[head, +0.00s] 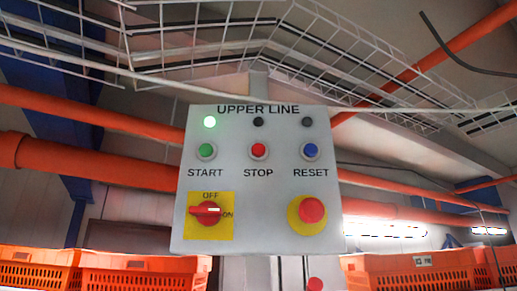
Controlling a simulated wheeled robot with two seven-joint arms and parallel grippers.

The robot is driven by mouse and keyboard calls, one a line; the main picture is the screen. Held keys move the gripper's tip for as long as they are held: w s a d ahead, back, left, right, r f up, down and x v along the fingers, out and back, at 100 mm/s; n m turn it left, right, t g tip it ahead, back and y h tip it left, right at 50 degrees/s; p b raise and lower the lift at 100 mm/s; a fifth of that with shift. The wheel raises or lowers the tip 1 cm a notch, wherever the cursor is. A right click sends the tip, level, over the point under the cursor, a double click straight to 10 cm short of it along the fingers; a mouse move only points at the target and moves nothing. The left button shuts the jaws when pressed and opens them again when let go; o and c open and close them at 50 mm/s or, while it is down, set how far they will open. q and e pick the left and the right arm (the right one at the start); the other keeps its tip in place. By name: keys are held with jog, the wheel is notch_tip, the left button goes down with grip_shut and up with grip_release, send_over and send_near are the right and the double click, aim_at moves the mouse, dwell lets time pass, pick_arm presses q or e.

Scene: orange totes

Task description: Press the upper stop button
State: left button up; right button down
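A grey control panel (260,220) labelled "UPPER LINE" hangs in the middle of the head view. Its red STOP button (258,151) sits in the centre of the button row. The green START button (206,152) is to its left and the blue RESET button (310,150) to its right. The lamp above START (210,122) glows green; the lamps above STOP (258,122) and RESET (307,122) are dark. A red rotary switch (206,212) on a yellow plate and a red mushroom button (311,210) sit lower down. Neither of my grippers shows.
Orange totes stand at the lower left (130,277) and lower right (410,276). A red round thing (315,284) shows below the panel. Orange pipes (95,123) and a white wire cable tray (200,65) run behind and above. The space before the panel looks clear.

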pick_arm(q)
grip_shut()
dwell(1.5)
